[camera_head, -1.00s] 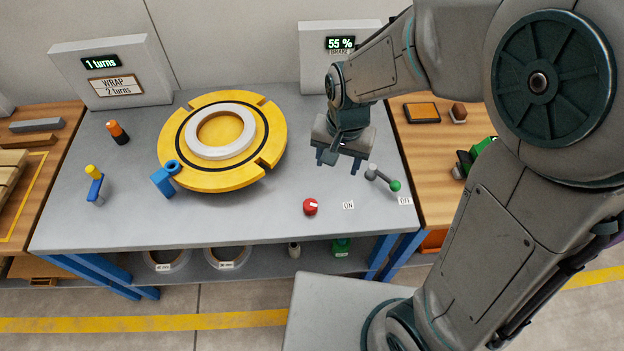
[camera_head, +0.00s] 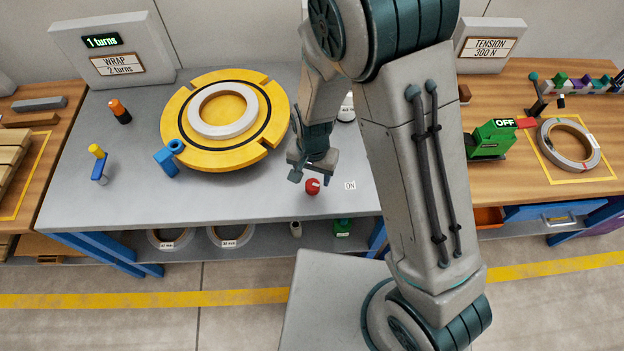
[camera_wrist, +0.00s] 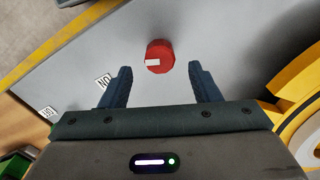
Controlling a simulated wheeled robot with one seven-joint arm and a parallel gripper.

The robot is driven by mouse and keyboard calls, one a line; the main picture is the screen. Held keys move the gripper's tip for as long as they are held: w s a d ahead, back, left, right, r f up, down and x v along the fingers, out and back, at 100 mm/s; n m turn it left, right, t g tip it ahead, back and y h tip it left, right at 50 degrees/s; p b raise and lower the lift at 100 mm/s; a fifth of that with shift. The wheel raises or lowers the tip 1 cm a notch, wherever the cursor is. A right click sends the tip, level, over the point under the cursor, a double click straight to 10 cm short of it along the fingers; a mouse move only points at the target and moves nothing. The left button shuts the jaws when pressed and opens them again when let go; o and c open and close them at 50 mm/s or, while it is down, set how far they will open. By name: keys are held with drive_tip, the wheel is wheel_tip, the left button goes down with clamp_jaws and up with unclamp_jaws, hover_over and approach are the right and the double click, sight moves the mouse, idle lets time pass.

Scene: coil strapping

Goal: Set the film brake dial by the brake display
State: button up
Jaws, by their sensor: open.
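The red dial (camera_head: 313,187) sits on the grey bench top near its front edge. In the wrist view the dial (camera_wrist: 161,52) has a white mark on its top, toward the left side. My gripper (camera_head: 311,176) is just above and behind the dial in the head view. In the wrist view my gripper (camera_wrist: 159,78) is open, with the dial lying ahead between the lines of its two fingers and nothing held. The brake display is hidden behind my arm now; one second ago it read 55 %.
The yellow turntable (camera_head: 178,130) with a white ring (camera_head: 197,118) stands left of my gripper, a blue post (camera_head: 166,160) at its edge. An ON label (camera_head: 350,186) lies right of the dial. The wrap display (camera_head: 102,41) reads 1 turns.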

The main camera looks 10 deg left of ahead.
sight(312, 183)
drive_tip(key=shift+f, duration=1.85)
drive_tip(key=c, duration=1)
drive_tip(key=shift+n, duration=0.3)
drive_tip(key=n+b, duration=0.3)
drive_tip(key=n, duration=0.1)
drive_tip(key=shift+f+n, duration=0.1)
drive_tip(key=shift+n, duration=0.2)
drive_tip(key=n+b, duration=0.2)
drive_tip(key=n, duration=0.3)
drive_tip(key=shift+n, duration=0.3)
